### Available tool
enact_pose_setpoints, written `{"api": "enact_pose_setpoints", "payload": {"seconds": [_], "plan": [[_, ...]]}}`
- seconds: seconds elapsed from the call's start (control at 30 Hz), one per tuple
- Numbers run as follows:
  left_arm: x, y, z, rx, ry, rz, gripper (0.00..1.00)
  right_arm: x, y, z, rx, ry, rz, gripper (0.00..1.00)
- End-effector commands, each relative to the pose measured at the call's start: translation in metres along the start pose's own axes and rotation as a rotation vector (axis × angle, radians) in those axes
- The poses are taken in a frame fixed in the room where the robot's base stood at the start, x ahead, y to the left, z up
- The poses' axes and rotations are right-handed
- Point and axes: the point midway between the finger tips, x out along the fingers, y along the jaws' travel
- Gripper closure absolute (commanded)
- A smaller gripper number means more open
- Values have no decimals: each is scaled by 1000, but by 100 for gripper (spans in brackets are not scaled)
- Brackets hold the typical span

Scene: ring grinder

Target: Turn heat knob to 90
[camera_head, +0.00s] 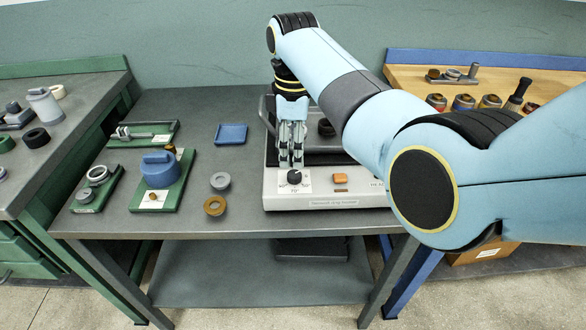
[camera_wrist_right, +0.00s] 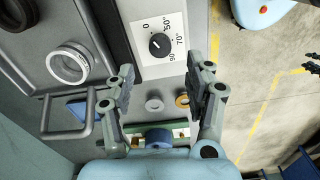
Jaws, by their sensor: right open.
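The heat knob (camera_head: 294,177) is a small black round knob on a white dial plate at the front left of the grey heater (camera_head: 325,202). In the right wrist view the knob (camera_wrist_right: 159,44) sits on its dial plate with the marks 0, 50, 70 and 90 around it. I cannot tell surely which mark it points at. My right gripper (camera_head: 291,158) hangs fingers down over the knob. In the wrist view its two fingers (camera_wrist_right: 161,72) are spread apart with nothing between them, and the knob lies in line with the gap.
An orange button (camera_head: 340,178) sits right of the knob. A blue tray (camera_head: 231,134), a grey ring (camera_head: 220,181), a brass ring (camera_head: 214,206) and a blue device on a green base (camera_head: 160,172) stand left of the heater. My right arm hides the heater's right side.

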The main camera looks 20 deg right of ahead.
Motion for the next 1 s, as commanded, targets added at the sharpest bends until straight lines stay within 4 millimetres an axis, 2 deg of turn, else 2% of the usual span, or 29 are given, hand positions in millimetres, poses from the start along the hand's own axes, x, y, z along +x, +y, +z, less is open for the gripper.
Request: {"api": "enact_pose_setpoints", "payload": {"seconds": [0.1, 0.3, 0.43, 0.7, 0.77, 1.0], "plan": [[4, 0, 0, 0, 0, 0, 63, 26, 0, 0, 0, -1, -2, 47], [8, 0, 1, 0, 0, 0, 63, 56, 0, 0, 1, 1, -1, 47], [10, 0, 1, 0, 0, 0, 63, 65, 0, 0, 1, 1, 0, 47], [10, 0, 1, 0, 0, -1, 63, 66, 0, 0, 2, 1, 1, 47], [10, 0, 1, 1, 0, -1, 63, 66, 0, 0, 2, 1, 1, 52], [10, -1, 1, 1, -1, -2, 63, 66, 0, 0, 2, 1, 1, 83]]}}
